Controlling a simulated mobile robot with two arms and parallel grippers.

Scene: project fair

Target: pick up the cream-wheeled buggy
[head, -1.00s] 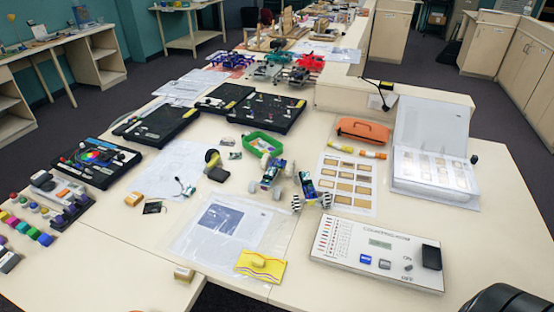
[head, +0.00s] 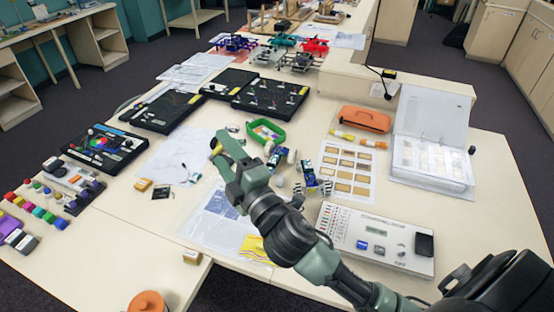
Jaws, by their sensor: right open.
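The cream-wheeled buggy (head: 277,158) is a small blue and white vehicle with pale wheels in the middle of the table, in the head view. My right arm covers its lower left part. A second buggy (head: 309,179) with dark, ridged wheels stands just right of it. My right gripper (head: 222,146) is open and reaches in over the table, left of the cream-wheeled buggy and apart from it in the picture. My left gripper is not in view.
A green tray (head: 267,132) is just behind the buggy. A card of tan samples (head: 348,170) and a white counter box (head: 378,240) lie to the right. Black boards (head: 272,97) lie at the back. An orange case (head: 364,118) sits back right.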

